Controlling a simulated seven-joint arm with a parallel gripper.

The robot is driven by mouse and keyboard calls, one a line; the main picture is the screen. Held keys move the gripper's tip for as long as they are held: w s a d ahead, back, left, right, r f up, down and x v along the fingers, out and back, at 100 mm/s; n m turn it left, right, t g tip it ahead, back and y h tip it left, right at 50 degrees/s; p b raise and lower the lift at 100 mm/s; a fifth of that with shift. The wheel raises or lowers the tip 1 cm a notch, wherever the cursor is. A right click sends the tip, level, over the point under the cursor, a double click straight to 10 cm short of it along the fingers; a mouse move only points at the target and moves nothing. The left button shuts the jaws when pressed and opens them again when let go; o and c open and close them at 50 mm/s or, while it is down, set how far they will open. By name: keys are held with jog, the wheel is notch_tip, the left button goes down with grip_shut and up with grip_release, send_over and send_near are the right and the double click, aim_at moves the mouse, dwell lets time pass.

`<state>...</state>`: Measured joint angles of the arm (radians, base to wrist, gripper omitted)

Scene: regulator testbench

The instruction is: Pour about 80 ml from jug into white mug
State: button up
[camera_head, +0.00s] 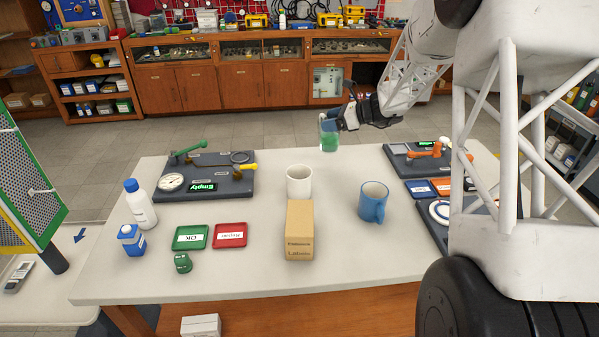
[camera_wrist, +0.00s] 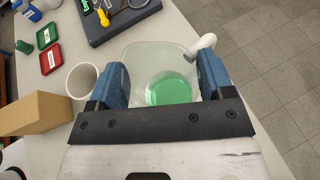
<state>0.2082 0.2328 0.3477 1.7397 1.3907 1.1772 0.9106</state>
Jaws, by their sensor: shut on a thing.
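The jug (camera_head: 329,142) is clear with green liquid low inside and a pale handle. It also shows in the wrist view (camera_wrist: 168,90). My gripper (camera_head: 340,118) is shut on the jug, with one blue finger on each side of it in the wrist view (camera_wrist: 164,78). The jug looks about upright, at the far edge of the table; its height above the top is hard to tell. The white mug (camera_head: 299,187) stands upright on the table, nearer and left of the jug. It also shows in the wrist view (camera_wrist: 74,84), apart from the jug. Its bottom inside is not clear.
A cardboard box (camera_head: 299,232) stands just in front of the white mug. A blue mug (camera_head: 372,207) stands to its right. A gauge board (camera_head: 207,181) lies to the left, with green (camera_head: 191,237) and red (camera_head: 230,235) trays. A white bottle (camera_head: 140,205) stands far left.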

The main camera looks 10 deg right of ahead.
jog(key=s+a+f+n+g+h, duration=0.1)
jog(key=a+f+n+g, duration=0.2)
jog(key=a+n+g, duration=0.3)
jog(key=a+f+n+g, duration=0.3)
jog(key=a+n+g, duration=0.3)
jog(key=a, duration=0.3)
jog(key=shift+s+a+f+g+h, duration=0.2)
jog(key=shift+s+g+h, duration=0.2)
jog(key=shift+g, duration=0.4)
jog(key=shift+s, duration=0.1)
jog(key=s+d+r+n+t+y, duration=0.1)
jog(key=s+d+r+n+t, duration=0.1)
jog(key=s+r+n+t, duration=0.2)
jog(key=shift+s+d+r+n+t, duration=0.25)
jog(key=shift+s+r+n+t, duration=0.15)
jog(key=shift+s+n+t, duration=1.1)
jog(key=shift+s, duration=0.3)
jog(key=shift+s+d+f+n+t+y, duration=0.1)
jog(key=shift+s+f+n+t+y, duration=0.1)
jog(key=shift+f+n+t+y, duration=0.25)
jog(key=shift+w+d+f, duration=0.1)
jog(key=shift+d, duration=0.05)
